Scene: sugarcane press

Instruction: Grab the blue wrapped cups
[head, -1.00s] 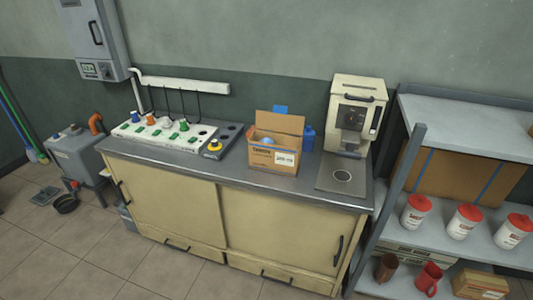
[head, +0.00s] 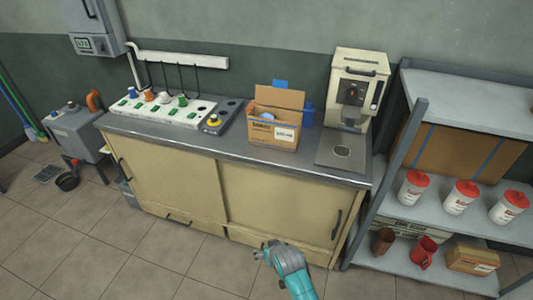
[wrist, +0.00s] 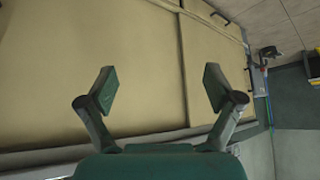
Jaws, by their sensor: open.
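An open cardboard box (head: 273,137) stands on the counter, left of the cream machine. A pale blue-and-white item (head: 267,116) shows inside its opening; it may be the wrapped cups, but the box walls hide most of it. My gripper (head: 262,250) is in front of the lower cabinet, below the counter top and well short of the box. In the wrist view my gripper (wrist: 160,88) is open with nothing between its fingers, facing the cabinet doors (wrist: 100,70).
A blue container (head: 307,115) stands behind the box. A cream machine (head: 354,95) stands to its right, a switch panel (head: 165,107) with cords to its left. A metal shelf (head: 450,150) with red-lidded tubs (head: 461,197) is at right. Floor in front is clear.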

